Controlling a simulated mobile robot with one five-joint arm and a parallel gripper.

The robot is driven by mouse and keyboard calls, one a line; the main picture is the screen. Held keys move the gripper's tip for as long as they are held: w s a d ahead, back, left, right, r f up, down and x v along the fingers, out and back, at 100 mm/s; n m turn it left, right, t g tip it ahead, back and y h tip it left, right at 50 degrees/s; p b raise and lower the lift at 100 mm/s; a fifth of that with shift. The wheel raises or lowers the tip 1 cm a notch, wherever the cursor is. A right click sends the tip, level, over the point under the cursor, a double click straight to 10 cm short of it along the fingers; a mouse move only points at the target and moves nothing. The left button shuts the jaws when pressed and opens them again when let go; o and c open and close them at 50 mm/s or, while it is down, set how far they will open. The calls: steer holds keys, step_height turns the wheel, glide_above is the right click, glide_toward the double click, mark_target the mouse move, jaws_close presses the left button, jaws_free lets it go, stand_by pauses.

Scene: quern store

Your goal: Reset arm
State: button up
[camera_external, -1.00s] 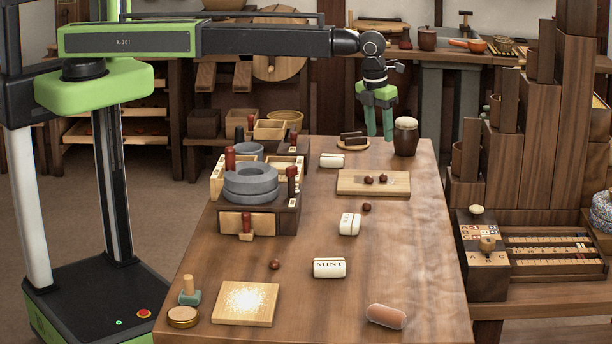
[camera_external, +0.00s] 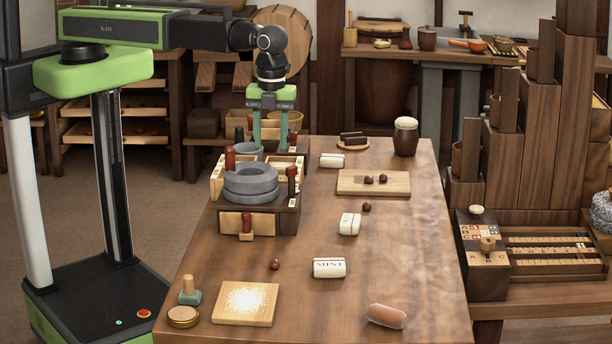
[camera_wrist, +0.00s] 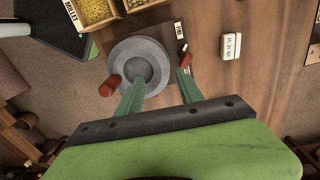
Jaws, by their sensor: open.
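My gripper (camera_external: 270,143) is open and empty, pointing down above the far end of the quern stand in the external view. In the wrist view its two green fingers (camera_wrist: 160,88) are spread apart over the grey quern stone (camera_wrist: 142,66). The quern (camera_external: 250,182) is a round grey stone with a hollow top, sitting on a dark wooden stand with red-handled tools around it. I cannot tell the exact height of the fingertips above the stand.
The table's right side is mostly clear.

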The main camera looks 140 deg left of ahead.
steer(key=s+d+f+n+b, duration=0.2)
steer(key=s+d, duration=0.4)
steer(key=d, duration=0.3)
steer(key=s+d+f+n+b, duration=0.3)
steer(key=s+d+n, duration=0.4)
steer(key=d, duration=0.3)
steer(key=shift+d+f+n+b, duration=0.2)
steer(key=shift+n+b, duration=0.1)
steer(key=shift+b, duration=0.35)
steer(key=shift+o, duration=0.4)
steer(key=shift+r, duration=0.15)
